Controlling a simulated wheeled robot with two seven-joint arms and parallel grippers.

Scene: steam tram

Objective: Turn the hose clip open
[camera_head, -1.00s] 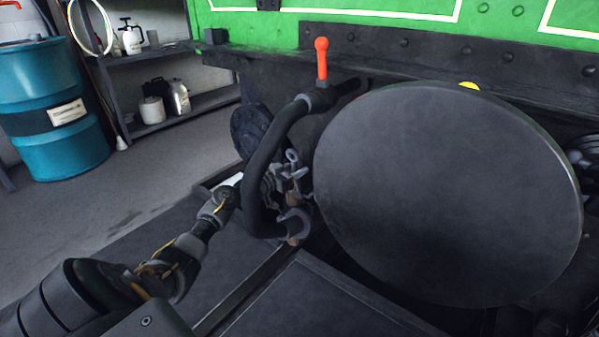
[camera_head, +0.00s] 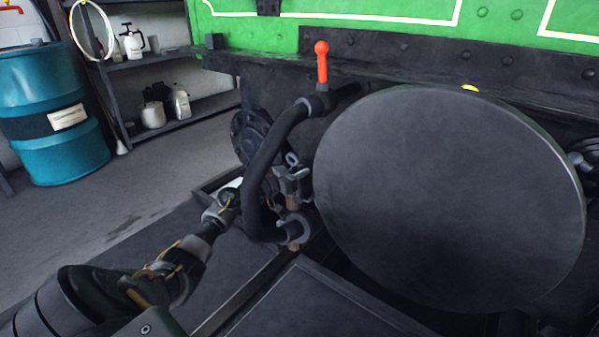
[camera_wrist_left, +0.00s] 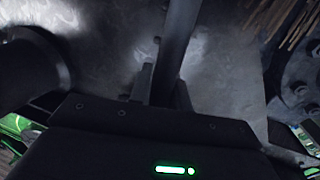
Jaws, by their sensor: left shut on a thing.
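The black hose (camera_head: 262,165) hangs in a curve from the pipe under the red-handled valve. Its lower end lies at a grey C-shaped piece (camera_head: 303,230), which looks like the hose clip. A brownish part shows just above that piece. My left gripper (camera_head: 287,184) is beside the clip, partly hidden behind the hose. In the left wrist view its fingers (camera_wrist_left: 165,92) are shut on a narrow dark grey bar (camera_wrist_left: 178,40). The bar looks like part of the clip, but its far end is out of view. My right gripper is not in view.
The large round buffer (camera_head: 450,195) stands close on the right. The red valve handle (camera_head: 322,62) stands upright above the hose. A blue drum (camera_head: 50,110) and shelves (camera_head: 160,60) are far left. Open floor (camera_head: 150,190) lies between.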

